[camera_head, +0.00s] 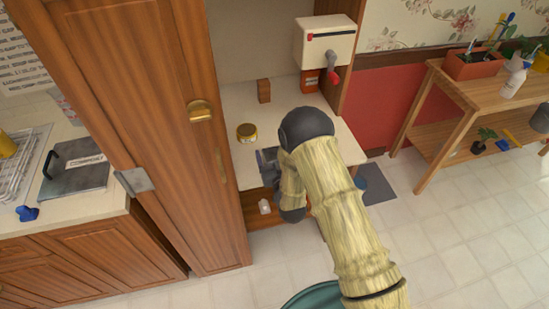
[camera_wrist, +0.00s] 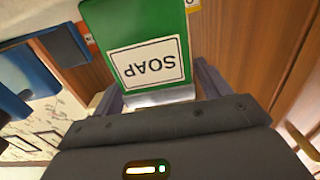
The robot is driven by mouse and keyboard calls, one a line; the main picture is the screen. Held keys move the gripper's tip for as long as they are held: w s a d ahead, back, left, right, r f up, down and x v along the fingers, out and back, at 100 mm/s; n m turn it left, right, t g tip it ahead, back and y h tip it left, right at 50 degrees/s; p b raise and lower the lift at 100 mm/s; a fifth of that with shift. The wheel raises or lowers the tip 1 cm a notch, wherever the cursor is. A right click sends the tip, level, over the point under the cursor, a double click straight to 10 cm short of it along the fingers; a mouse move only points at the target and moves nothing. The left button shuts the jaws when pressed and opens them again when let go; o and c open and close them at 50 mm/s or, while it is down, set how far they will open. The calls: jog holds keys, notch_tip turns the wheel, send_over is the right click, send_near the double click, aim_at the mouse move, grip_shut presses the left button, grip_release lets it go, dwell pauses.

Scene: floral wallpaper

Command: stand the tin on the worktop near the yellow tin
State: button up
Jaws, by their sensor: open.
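A round yellow tin (camera_head: 246,132) with a dark band stands on the pale worktop (camera_head: 240,100), left of my arm. My gripper (camera_head: 266,158) is at the worktop's front edge, just below and right of the yellow tin in the head view. In the wrist view, a green container with a white label reading SOAP (camera_wrist: 150,62) appears upside down between the open fingers of my gripper (camera_wrist: 158,92). Whether the fingers touch it is unclear. The green container is hidden in the head view. I cannot tell whether it is the task's tin.
A tall wooden cupboard door (camera_head: 140,110) stands close on the left. A small brown block (camera_head: 263,90) and a white crank-handled device (camera_head: 325,42) are behind. A small white item (camera_head: 264,206) lies below the worktop. A plant bench (camera_head: 460,95) stands at the right.

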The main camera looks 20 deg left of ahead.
jog(key=shift+r, duration=0.2)
jog(key=shift+s+d+f, duration=0.15)
jog(key=shift+s, duration=0.1)
jog(key=b+v, duration=0.3)
jog(key=v, duration=0.8)
jog(key=shift+s, duration=0.25)
jog(key=shift+w, duration=0.1)
